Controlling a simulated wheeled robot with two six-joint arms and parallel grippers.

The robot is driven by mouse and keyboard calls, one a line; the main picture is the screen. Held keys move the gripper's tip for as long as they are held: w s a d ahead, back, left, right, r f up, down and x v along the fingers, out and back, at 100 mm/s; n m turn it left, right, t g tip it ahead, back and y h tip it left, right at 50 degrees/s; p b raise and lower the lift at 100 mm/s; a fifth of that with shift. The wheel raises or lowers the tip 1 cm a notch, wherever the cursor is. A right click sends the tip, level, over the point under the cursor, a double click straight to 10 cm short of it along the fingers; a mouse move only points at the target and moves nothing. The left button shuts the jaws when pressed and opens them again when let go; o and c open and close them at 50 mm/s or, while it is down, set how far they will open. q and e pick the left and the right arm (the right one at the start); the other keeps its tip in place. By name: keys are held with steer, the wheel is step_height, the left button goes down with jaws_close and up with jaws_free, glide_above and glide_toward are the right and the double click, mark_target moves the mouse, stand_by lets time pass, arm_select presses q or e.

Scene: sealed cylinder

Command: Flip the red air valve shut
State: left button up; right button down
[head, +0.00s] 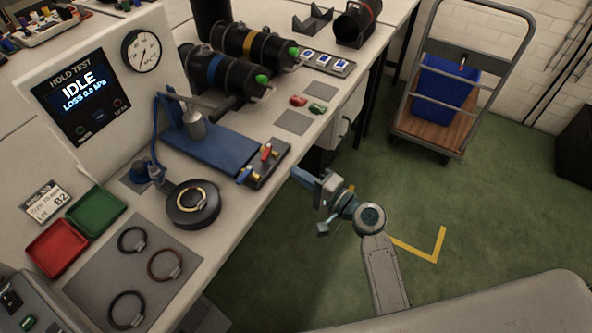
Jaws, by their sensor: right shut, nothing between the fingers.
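The red air valve (266,152) is a small red lever on a dark block at the front edge of the bench. It appears to stand up from the block; its exact angle is too small to tell. A blue lever (244,175) sits on the same block, to its left. My right gripper (303,178) is shut and empty. It is over the floor side of the bench edge, to the right of and a little below the valve block in the picture, apart from it. My left gripper is out of view.
A blue fixture plate (208,146) lies behind the valve block. A hold-test panel (82,98) reads IDLE. Black cylinders (218,80) lie at the back. Red (56,248) and green (96,211) trays are at left. A cart (428,130) stands on the open green floor.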

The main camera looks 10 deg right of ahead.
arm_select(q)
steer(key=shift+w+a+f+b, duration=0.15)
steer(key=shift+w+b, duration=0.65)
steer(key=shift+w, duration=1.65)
arm_select(e)
steer(key=s+d, duration=0.2)
steer(key=s, duration=0.4)
steer(key=shift+s, duration=0.25)
steer(key=shift+d, duration=0.15)
